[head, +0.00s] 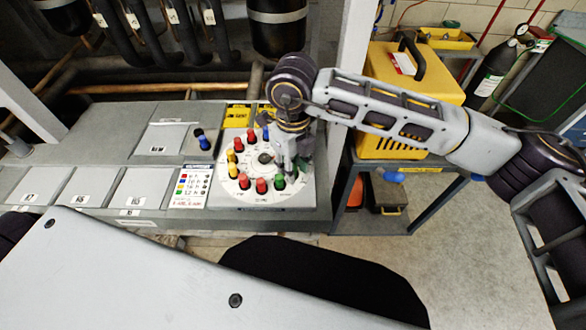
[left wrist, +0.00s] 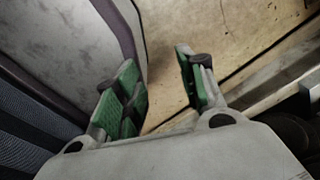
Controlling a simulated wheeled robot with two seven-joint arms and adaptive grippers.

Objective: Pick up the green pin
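The green pin (head: 279,182) stands upright at the right front of a round white dial plate (head: 247,192), in a ring of red, yellow and blue pins. My right gripper (head: 290,168) points down right above and behind the green pin. It partly overlaps the dial's right side, and I cannot tell whether its fingers touch the pin or how far apart they are. My left gripper (left wrist: 156,60) shows in the left wrist view with its green-padded fingers apart and nothing between them. It is not seen in the head view.
A blue-and-black pin (head: 201,139) stands on the panel left of the dial. A label card (head: 190,187) with coloured marks lies beside the dial. A yellow case (head: 440,75) sits on a cart at the right. Pipes and dark cylinders (head: 277,25) are behind the panel.

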